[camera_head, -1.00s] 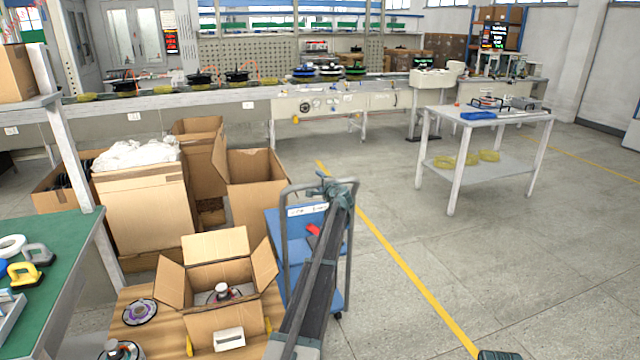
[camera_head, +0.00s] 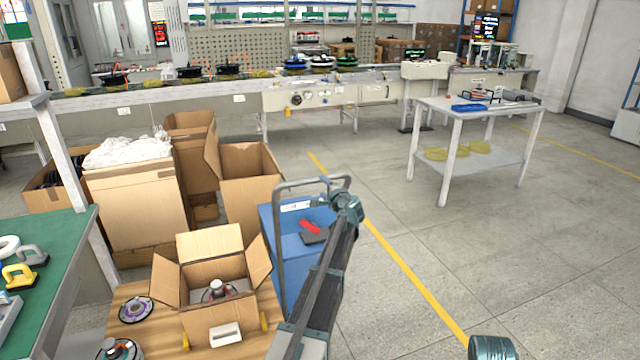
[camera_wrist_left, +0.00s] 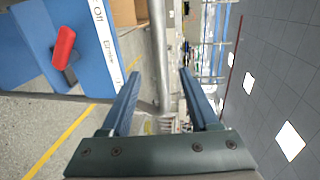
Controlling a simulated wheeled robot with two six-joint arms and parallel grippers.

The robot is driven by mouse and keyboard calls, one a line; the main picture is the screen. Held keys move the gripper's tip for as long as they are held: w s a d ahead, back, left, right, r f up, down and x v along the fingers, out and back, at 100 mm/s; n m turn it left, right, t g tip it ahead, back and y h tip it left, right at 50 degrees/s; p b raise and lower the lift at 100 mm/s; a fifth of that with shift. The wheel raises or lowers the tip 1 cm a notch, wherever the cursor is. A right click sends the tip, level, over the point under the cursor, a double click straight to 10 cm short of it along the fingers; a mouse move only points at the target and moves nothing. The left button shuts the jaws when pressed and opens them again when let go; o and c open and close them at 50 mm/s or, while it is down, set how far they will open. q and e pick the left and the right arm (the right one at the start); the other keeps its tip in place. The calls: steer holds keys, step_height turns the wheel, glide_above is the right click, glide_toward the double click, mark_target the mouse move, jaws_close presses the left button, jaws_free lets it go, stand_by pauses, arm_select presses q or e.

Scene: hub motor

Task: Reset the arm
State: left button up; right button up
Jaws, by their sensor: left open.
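My left gripper (camera_head: 322,200) is at the end of my dark left arm, in front of the handle of a blue cart. In the left wrist view, its two blue-grey fingers (camera_wrist_left: 160,85) stand wide apart with nothing between them. The cart's grey handle tube passes behind the gap; I cannot tell whether the fingers touch it. My right gripper is not in view; a teal piece of my own body (camera_head: 491,347) shows at the bottom edge.
The blue cart (camera_head: 283,262) stands beside my left arm. An open cardboard box (camera_head: 211,331) holding a motor part (camera_head: 216,290) sits on a wooden surface. A green-topped bench (camera_head: 60,262) is at left, a white table (camera_head: 480,112) at right.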

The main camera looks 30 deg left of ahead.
arm_select(q)
steer(key=shift+s+d, duration=0.3)
steer(key=shift+d, duration=0.05)
stand_by(0.3)
steer(key=s+d+f+n+g+h, duration=0.15)
steer(key=s+d+f, duration=0.3)
steer(key=d, duration=0.45)
steer(key=s+d+f+n+g+h, duration=0.1)
steer(key=s+d+f+g+h, duration=0.15)
steer(key=s+d, duration=0.5)
steer(key=s+d+f+n+g+h, duration=0.15)
steer(key=s+d+f, duration=0.3)
steer(key=d, duration=0.55)
steer(key=s+d+f+g+h, duration=0.2)
steer(key=s+d+f+h, duration=0.1)
steer(key=s+d, duration=0.75)
steer(key=s+d+f+g+h, duration=0.2)
steer(key=s+d+f+h, duration=0.1)
steer(key=s+d, duration=0.75)
step_height(320, 180, up, 14)
steer(key=s+p, duration=0.2)
steer(key=p, duration=1.2)
steer(key=shift+s+a, duration=0.15)
steer(key=shift+a, duration=0.1)
